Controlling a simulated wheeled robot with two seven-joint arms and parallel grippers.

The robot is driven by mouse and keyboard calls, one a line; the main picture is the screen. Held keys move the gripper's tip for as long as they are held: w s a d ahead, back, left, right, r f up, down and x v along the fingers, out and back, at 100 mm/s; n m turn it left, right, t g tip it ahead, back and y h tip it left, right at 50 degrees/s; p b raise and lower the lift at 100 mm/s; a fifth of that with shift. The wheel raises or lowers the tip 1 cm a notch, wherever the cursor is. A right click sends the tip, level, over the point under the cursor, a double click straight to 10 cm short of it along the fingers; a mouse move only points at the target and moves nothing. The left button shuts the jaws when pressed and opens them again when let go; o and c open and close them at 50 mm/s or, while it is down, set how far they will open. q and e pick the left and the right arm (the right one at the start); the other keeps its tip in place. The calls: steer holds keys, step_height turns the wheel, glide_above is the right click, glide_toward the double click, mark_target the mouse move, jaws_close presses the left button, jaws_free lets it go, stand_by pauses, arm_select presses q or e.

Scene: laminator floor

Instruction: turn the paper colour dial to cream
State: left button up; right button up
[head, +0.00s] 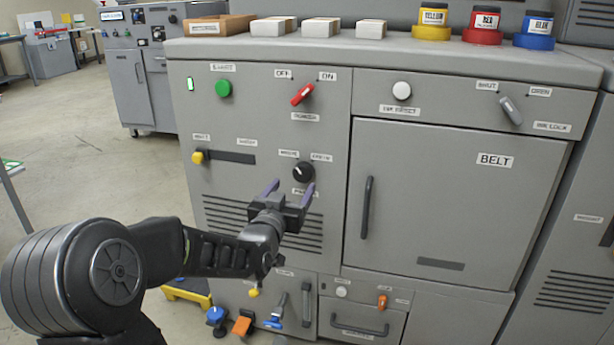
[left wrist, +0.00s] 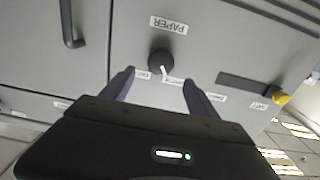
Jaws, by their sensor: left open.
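The paper colour dial (head: 304,172) is a round black knob on the grey machine front, above a PAPER label. Its white pointer mark leans up and left, toward the left of the two small labels above it. In the left wrist view, which is upside down, the dial (left wrist: 160,61) sits just beyond the fingertips, roughly between them. My left gripper (head: 289,190) is open, its purple fingers spread and pointing at the panel just below the dial. In the left wrist view the gripper (left wrist: 158,79) holds nothing. My right gripper is not in view.
A red switch (head: 302,95) and green button (head: 223,88) are above the dial. A yellow slider knob (head: 198,157) is to its left. The BELT door's handle (head: 367,207) sticks out at right. Boxes and colour jars (head: 432,22) stand on top.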

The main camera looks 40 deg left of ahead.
mark_target(302, 173)
arm_select(q)
steer(key=shift+w, duration=0.1)
steer(key=b+x, duration=0.1)
steer(key=x, duration=0.5)
steer(key=shift+w+a+f+b, duration=0.1)
steer(key=shift+w+a+b, duration=0.1)
steer(key=shift+b, duration=0.15)
steer(key=shift+w+a, duration=0.2)
steer(key=shift+w, duration=0.35)
steer(key=c, duration=1.3)
